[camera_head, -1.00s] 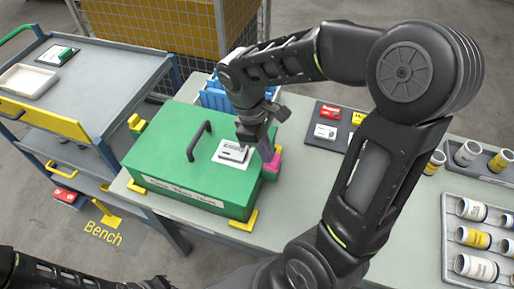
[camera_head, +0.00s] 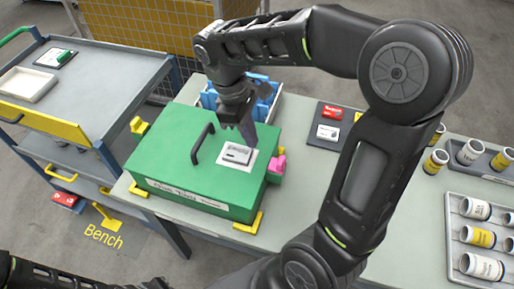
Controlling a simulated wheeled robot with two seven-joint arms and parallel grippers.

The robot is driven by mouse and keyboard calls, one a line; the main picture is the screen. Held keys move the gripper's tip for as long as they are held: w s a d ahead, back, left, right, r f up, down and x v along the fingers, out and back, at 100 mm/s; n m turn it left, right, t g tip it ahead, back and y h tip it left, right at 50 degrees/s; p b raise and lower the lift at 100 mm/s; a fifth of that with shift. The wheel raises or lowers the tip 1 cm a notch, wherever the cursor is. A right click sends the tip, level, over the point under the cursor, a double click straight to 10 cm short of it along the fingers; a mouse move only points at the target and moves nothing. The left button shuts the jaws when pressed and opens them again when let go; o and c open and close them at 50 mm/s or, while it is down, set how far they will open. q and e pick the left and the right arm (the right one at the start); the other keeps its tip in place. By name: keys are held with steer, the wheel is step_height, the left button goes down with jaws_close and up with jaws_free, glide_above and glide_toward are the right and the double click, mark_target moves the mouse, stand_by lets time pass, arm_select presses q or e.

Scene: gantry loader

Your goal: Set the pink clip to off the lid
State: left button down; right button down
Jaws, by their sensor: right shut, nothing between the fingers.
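The green box (camera_head: 190,185) with its lid on stands on the bench, a dark handle (camera_head: 201,143) and a white plate (camera_head: 237,156) with a grey fitting on the lid's top. The pink clip (camera_head: 279,163) is at the box's right side, beside the lid edge; it looks swung outward from the lid top. My right gripper (camera_head: 250,140) is shut and empty, pointing down just behind the white plate, up and left of the clip and apart from it. Part of my left arm shows at the bottom left; its gripper is out of view.
Yellow clips (camera_head: 248,223) sit around the box. A bin with blue parts (camera_head: 262,90) stands behind it. A dark mat (camera_head: 325,125) with red and white items lies to the right. A tray of jars (camera_head: 455,205) is at the far right. A cart (camera_head: 85,85) stands left.

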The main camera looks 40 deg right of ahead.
steer(key=p+v, duration=0.2)
steer(key=v, duration=0.3)
steer(key=shift+p, duration=0.4)
